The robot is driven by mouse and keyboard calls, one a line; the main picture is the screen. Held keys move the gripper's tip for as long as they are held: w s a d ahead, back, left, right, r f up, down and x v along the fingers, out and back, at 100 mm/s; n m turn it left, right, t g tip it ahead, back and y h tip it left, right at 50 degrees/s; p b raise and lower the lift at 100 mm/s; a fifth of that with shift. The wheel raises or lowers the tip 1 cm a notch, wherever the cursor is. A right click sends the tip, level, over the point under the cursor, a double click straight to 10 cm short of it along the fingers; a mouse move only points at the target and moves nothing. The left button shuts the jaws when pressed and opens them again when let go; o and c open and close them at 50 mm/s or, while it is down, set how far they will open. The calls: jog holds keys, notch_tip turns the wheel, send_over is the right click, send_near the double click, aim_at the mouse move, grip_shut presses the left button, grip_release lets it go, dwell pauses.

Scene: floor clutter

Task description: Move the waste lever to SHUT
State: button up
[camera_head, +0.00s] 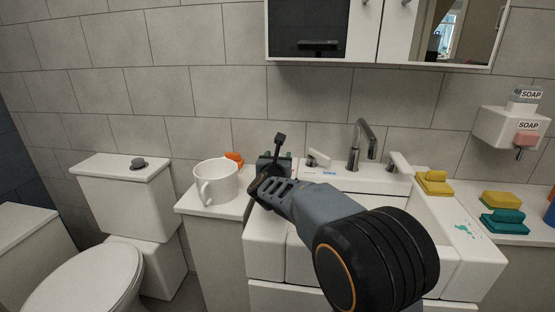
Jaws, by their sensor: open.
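I cannot make out a waste lever for certain. The white basin (445,215) has a grey curved spout (362,145) at its back, with a white tap handle (318,158) to its left and another (398,162) to its right. Small blue marks (329,173) show on the ledge left of the spout. My gripper (270,166) is open over the basin's back left corner, beside the counter. A thin dark upright piece with a square top stands at it; I cannot tell whether it is part of my gripper. My arm hides much of the basin.
A white mug (215,182) stands on the left counter (190,207), close to my gripper, with an orange item (235,159) behind it. Yellow sponges (433,183) and a teal one (502,222) lie at right. A toilet (105,275) is at left. A cabinet (380,35) hangs above.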

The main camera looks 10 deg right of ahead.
jog(key=shift+c, duration=0.2)
grip_shut()
jog(key=f+b, duration=0.1)
jog(key=b, duration=0.1)
jog(key=shift+s+a+b, duration=0.1)
jog(key=shift+b, duration=0.2)
jog(key=shift+s+t+b, duration=0.1)
jog(key=shift+t+b, duration=0.3)
jog(key=shift+b, duration=0.5)
jog(key=b, duration=0.4)
jog(key=s+t+b, duration=0.1)
jog(key=b, duration=0.3)
jog(key=shift+s+a+f+t+h, duration=0.1)
jog(key=shift+a+t+h, duration=0.2)
jog(key=shift+h, duration=0.1)
jog(key=shift+s+r+b, duration=0.1)
jog(key=shift+r+b, duration=0.15)
jog(key=shift+b, duration=0.45)
jog(key=shift+o, duration=0.2)
grip_release()
